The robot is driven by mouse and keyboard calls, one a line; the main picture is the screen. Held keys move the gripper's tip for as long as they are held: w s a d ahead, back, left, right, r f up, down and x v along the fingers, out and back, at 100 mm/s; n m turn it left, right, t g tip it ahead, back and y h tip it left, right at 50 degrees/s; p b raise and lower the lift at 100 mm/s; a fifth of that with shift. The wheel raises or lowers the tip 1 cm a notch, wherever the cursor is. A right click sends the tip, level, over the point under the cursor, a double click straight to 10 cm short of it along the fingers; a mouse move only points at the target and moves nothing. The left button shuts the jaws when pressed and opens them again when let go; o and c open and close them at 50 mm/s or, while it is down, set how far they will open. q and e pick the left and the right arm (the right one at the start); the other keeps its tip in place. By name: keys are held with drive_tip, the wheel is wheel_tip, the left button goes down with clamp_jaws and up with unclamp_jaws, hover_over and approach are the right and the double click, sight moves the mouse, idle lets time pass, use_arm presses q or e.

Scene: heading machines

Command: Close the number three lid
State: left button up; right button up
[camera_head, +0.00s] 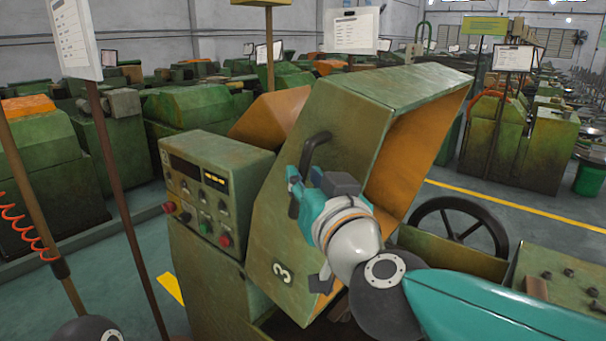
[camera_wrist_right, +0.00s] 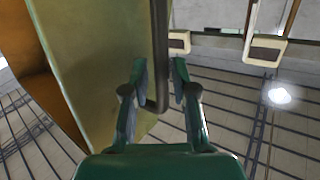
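The number three lid (camera_head: 330,130) is a worn green hood with an orange inside, marked with a 3. It stands raised and tilted on its machine, its hollow side facing right. A dark bar handle (camera_head: 313,150) is on its near face; in the right wrist view the handle (camera_wrist_right: 159,60) runs down and bends toward the lid (camera_wrist_right: 95,70). My right gripper (camera_head: 304,180) is at the handle. In the wrist view its two fingers (camera_wrist_right: 160,82) stand either side of the bar, with narrow gaps showing. My left gripper is not in view.
A control box (camera_head: 215,190) with knobs and buttons is left of the lid. A black handwheel (camera_head: 460,228) is to the right. A post with a sign (camera_head: 76,38) and a red coiled hose (camera_head: 28,225) stand at the left. More green machines fill the background.

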drive_tip(key=shift+x, duration=0.95)
clamp_jaws()
